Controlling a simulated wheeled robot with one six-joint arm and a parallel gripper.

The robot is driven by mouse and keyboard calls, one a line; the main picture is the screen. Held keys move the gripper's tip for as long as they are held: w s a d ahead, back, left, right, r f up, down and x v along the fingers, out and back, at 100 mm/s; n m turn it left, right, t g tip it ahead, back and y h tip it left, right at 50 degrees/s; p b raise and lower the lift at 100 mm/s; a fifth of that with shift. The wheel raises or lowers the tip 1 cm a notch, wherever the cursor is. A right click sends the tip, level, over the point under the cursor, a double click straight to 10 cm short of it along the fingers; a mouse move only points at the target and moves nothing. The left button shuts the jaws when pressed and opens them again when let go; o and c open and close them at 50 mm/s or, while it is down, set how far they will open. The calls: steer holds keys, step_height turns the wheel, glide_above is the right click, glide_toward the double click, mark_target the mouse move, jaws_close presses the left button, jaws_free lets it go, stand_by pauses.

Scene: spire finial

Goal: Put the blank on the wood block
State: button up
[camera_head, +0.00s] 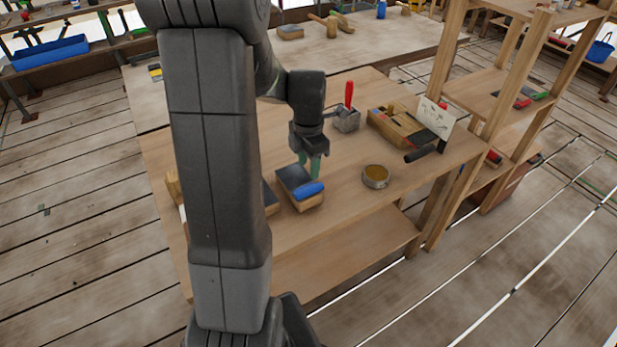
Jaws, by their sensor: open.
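My gripper (310,166) hangs over the workbench (345,205), its green fingers pointing down and apart, with nothing visible between them. Just below and in front of it lies a wooden block with a dark top (291,178). A blue rounded piece (309,190) lies along that block's front right edge. Whether the fingers touch the block cannot be told. Another wooden piece (270,198) shows beside it, partly hidden by my arm. I cannot tell for sure which piece is the blank or which is the named wood block.
A grey holder with a red-handled tool (347,120) stands behind the gripper. A round tin (375,177) sits to the right. A wooden box (396,128), a white card (436,116) and a dark cylinder (420,154) are farther right. A wooden shelf (490,90) rises at the bench's right end.

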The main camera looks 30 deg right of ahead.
steer(key=shift+r, duration=1.75)
